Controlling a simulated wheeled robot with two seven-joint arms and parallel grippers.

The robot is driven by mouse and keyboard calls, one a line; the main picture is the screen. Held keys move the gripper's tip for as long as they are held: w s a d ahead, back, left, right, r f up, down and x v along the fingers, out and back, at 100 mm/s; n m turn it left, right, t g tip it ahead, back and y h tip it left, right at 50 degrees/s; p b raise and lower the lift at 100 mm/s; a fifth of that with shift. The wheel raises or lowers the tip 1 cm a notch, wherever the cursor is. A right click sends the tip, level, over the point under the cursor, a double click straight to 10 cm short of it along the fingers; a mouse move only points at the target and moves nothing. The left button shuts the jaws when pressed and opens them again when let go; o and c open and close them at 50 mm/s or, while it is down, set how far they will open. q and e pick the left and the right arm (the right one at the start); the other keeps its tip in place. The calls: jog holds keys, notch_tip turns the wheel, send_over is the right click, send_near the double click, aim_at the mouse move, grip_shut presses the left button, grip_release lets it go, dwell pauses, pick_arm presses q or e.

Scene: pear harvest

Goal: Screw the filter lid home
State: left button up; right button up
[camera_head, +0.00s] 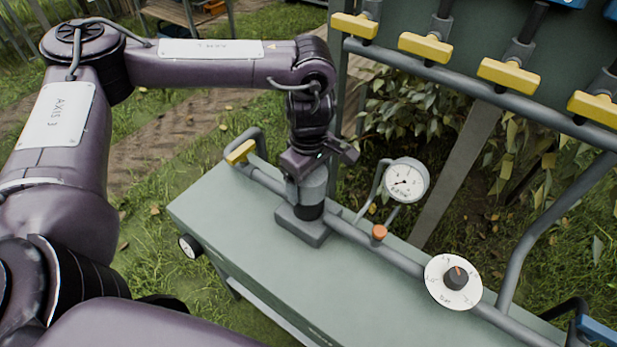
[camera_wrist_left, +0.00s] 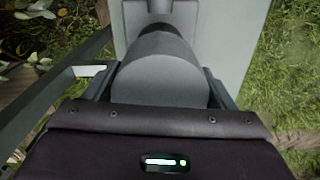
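The filter lid (camera_head: 313,186) is a grey cylinder standing over a dark band on the filter's grey block base (camera_head: 303,228), on the pale green bench. My left gripper (camera_head: 316,165) is at its top, pointing down. In the left wrist view the lid (camera_wrist_left: 160,85) fills the space between the two fingers, which lie against its left and right sides. The gripper looks shut on the lid. The lid looks upright. Its thread and seat are hidden. My right gripper is not in view.
A grey pipe with a white pressure gauge (camera_head: 406,181), an orange knob (camera_head: 379,232) and a white dial (camera_head: 453,282) runs right of the filter. Yellow-handled valves (camera_head: 425,47) line the rack above. The bench top (camera_head: 225,205) is clear left of the filter.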

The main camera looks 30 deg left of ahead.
pick_arm(q)
jog(key=c, duration=0.6)
jog(key=shift+o, duration=0.2)
jog(key=m, duration=0.5)
jog(key=shift+m, duration=0.4)
jog(key=o, duration=1.1)
jog(key=shift+c, duration=0.2)
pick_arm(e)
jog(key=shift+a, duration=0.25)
